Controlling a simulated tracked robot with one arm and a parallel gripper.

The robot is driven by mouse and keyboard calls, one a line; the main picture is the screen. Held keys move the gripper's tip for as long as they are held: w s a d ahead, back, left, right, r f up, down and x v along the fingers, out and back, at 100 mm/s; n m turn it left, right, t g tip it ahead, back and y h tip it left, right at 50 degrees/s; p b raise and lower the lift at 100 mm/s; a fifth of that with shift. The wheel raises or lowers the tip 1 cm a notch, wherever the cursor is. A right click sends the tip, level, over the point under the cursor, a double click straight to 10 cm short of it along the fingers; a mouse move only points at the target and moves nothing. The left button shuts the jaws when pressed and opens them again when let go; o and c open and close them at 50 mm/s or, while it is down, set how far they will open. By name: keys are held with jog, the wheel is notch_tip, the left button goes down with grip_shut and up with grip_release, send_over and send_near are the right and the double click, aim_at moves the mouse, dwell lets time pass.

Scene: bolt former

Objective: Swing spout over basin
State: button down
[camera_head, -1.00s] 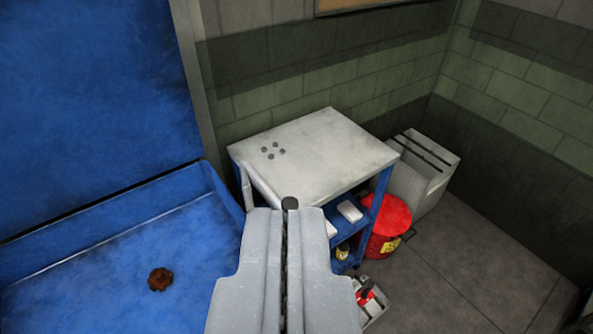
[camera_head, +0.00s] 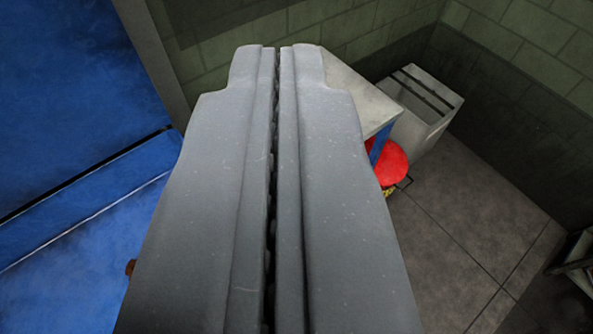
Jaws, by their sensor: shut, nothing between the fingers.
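The blue basin (camera_head: 75,245) of a washer fills the lower left, with its blue raised lid (camera_head: 60,90) behind it. A sliver of a rusty brown round piece (camera_head: 130,268) in the basin shows at the left edge of my gripper. My gripper (camera_head: 278,48) is large in the middle of the view, its two grey fingers shut together with nothing between them. It covers the basin's right end and most of the cart beside it. The spout is not visible; it may be hidden behind the fingers.
A grey-topped cart (camera_head: 362,95) stands behind and right of my gripper. A red can (camera_head: 390,163) and a grey bin (camera_head: 425,110) stand beside it near the block wall. The tiled floor (camera_head: 460,230) at the right is mostly clear. A dark object sits at the lower right edge.

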jog(key=shift+w, duration=0.2)
jog(key=w+d+f+n+g+y+p, duration=0.35)
jog(key=w+f+g+p, duration=0.4)
jog(key=w, duration=0.35)
jog(key=d+f+n+g+y+p, duration=0.1)
jog(key=d+f+g+p, duration=0.2)
jog(key=f, duration=0.4)
jog(key=w+d+f+n+g+y+p, duration=0.1)
jog(key=d+f+n+g+y+p, duration=0.1)
jog(key=f, duration=0.5)
jog(key=d+g+p, duration=0.1)
jog(key=d+p, duration=0.1)
jog(key=shift+d+p, duration=0.15)
jog(key=shift+p, duration=0.2)
jog(key=shift+g, duration=0.25)
